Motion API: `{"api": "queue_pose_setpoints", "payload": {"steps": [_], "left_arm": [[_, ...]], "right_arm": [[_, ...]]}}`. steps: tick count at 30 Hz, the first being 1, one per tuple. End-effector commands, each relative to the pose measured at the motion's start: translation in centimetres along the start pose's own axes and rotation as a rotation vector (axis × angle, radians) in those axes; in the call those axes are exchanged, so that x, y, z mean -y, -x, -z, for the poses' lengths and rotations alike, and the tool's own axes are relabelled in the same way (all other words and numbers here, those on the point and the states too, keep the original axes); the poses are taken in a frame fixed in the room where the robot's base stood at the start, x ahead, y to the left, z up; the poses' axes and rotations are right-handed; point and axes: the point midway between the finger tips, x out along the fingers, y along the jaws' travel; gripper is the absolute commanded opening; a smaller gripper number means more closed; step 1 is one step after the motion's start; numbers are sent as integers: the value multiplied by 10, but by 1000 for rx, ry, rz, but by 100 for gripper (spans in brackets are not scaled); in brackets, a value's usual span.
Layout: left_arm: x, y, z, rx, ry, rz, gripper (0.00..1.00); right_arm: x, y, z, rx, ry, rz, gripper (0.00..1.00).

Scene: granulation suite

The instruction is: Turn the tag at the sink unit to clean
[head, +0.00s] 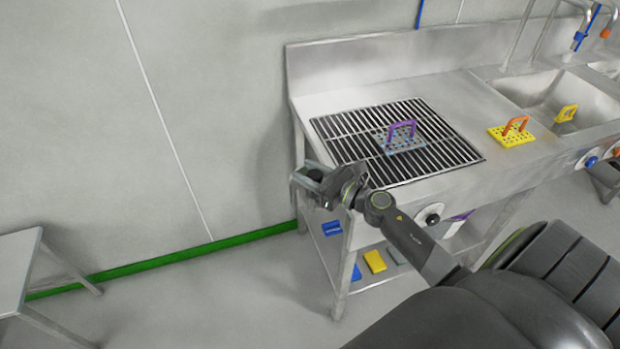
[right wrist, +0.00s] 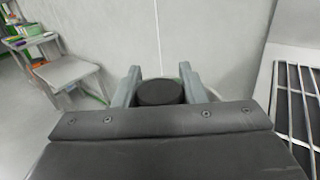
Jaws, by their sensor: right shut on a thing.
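The sink unit (head: 355,91) is a steel bench with a grate and a basin. My right gripper (head: 308,180) is at its left front corner, shut on a dark round thing (head: 315,174). In the right wrist view this dark round thing (right wrist: 160,92) sits between the two fingers; its face and any wording are not visible. I cannot make out a tag marked clean. A pale round plate with a black knob (head: 432,218) is on the unit's front, right of my forearm. My left gripper is not in view.
A black grate (head: 340,150) bears a perforated block with a purple handle (head: 402,134). A yellow block with an orange handle (head: 511,133) stands near the basin (head: 548,92). Coloured blocks lie on the lower shelf. A steel table (head: 18,262) stands left, with clear floor between.

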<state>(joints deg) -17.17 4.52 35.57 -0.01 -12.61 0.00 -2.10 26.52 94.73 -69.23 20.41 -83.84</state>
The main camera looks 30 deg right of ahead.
Motion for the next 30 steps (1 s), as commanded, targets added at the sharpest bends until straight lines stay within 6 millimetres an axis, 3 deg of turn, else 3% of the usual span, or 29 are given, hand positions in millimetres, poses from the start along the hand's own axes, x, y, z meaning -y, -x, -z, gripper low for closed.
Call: {"api": "queue_pose_setpoints", "payload": {"steps": [1, 9, 26, 27, 30], "left_arm": [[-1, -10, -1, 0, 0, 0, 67], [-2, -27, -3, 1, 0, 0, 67], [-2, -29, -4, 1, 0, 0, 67], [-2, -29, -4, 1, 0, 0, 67], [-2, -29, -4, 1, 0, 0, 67]], "right_arm": [[1, -1, 3, 4, 5, -27, 15], [-2, -1, 1, 3, 1, -123, 15], [-3, 0, -2, 1, 1, -147, 15], [-3, 0, -2, 1, 1, -147, 43], [-3, 0, -1, 1, 1, -147, 56]]}}
